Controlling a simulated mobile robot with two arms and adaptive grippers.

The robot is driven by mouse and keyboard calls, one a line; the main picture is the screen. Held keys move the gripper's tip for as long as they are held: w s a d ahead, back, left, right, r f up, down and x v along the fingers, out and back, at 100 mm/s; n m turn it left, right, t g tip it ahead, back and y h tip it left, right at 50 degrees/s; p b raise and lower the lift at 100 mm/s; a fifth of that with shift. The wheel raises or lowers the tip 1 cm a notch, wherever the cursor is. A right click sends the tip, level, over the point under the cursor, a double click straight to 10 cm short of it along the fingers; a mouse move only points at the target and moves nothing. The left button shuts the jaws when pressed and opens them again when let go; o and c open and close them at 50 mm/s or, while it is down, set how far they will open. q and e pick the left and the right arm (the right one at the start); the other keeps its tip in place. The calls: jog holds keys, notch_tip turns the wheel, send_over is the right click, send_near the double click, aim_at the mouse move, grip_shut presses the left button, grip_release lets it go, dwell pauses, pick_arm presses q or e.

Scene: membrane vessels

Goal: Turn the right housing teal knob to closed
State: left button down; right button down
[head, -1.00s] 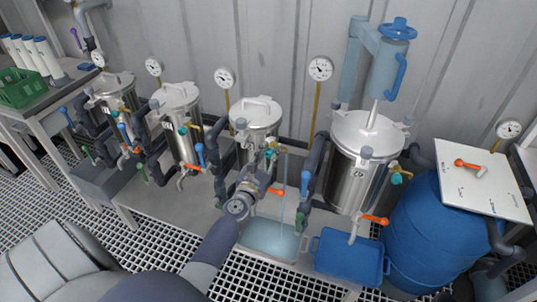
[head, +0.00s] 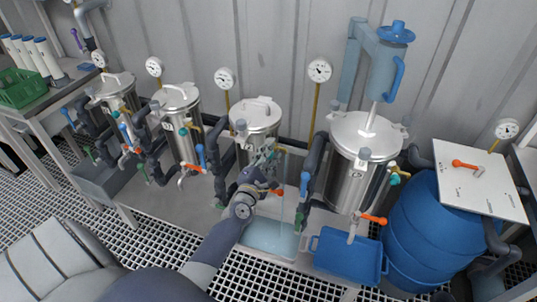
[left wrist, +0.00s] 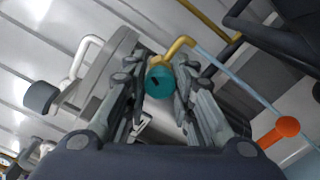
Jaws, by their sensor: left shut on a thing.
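In the left wrist view the teal knob (left wrist: 160,81) sits between the two fingers of my left gripper (left wrist: 160,90), on the end of a brass pipe (left wrist: 182,45). The gripper is shut on the knob. A thin pale blue stream (left wrist: 240,80) runs from the pipe's end. In the head view water lies in a basin (head: 298,241) below. My right gripper is not in view.
An orange lever (left wrist: 278,132) is right of the gripper. A blue-handled valve (head: 305,186) and dark pipes stand to the right. A larger steel vessel (head: 352,185), a blue tub (head: 346,262) and a blue barrel (head: 420,240) are further right. Two similar housings stand left.

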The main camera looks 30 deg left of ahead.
pick_arm(q)
jog(key=m+p, duration=0.1)
jog(key=m, duration=0.5)
jog(key=shift+p, duration=0.3)
jog(key=m, duration=0.3)
jog(key=shift+p, duration=0.4)
jog(key=shift+f+m+p, duration=0.1)
jog(key=shift+m+p, duration=0.4)
jog(key=shift+m, duration=1.4)
jog(key=c, duration=1.3)
grip_release()
jog(key=shift+c, duration=0.2)
jog(key=v, duration=1.2)
